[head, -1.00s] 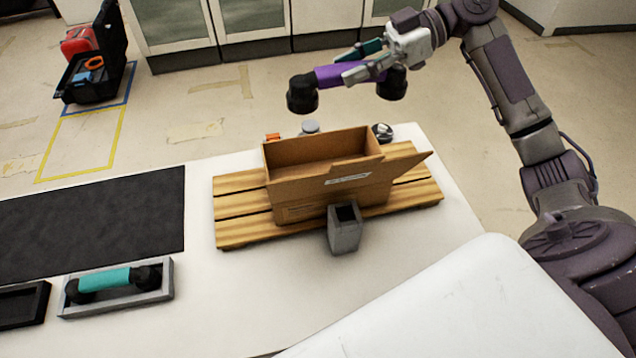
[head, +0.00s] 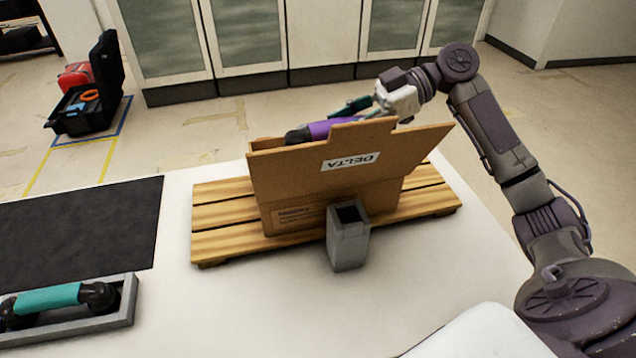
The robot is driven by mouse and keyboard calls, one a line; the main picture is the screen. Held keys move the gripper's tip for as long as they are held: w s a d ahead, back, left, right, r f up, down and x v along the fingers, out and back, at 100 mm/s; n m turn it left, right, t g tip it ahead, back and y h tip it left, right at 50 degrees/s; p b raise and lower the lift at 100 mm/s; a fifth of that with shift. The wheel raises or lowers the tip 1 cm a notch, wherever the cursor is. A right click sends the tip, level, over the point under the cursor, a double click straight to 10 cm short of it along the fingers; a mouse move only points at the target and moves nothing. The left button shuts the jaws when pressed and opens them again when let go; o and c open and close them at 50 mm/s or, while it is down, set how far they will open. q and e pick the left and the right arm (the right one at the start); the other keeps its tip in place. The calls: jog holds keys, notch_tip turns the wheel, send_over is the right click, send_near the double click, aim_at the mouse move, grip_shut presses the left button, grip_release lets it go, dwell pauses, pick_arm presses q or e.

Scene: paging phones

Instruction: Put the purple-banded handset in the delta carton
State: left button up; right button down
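The handset (head: 332,129) has a purple band and black ends. Its left end and band show just above the front flap of a brown carton (head: 285,172) labelled DELTA; the flap hides its lower side and right end. My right gripper (head: 345,115) reaches in from the right, shut on the purple band. One teal finger shows behind the band, and the rest of the grip is partly hidden. I cannot tell whether the handset touches the carton's inside. My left gripper is out of view.
The carton stands on a wooden pallet (head: 222,217) on a white table. A grey open holder (head: 348,243) stands in front. A teal-banded handset (head: 50,298) lies in a grey tray (head: 115,322) beside a black mat (head: 75,228). An open black toolbox (head: 90,95) is on the floor.

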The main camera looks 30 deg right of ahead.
jog(key=w+a+f+p, duration=0.2)
jog(key=w+f+p, duration=0.1)
jog(key=w+f, duration=0.7)
jog(key=shift+w+f, duration=0.2)
jog(key=shift+w, duration=0.15)
jog(key=shift+f, duration=0.1)
jog(key=shift+f+b, duration=0.55)
jog(key=shift+b, duration=0.25)
jog(key=c, duration=0.8)
grip_release()
jog(key=shift+o, duration=0.4)
jog(key=shift+r, duration=0.1)
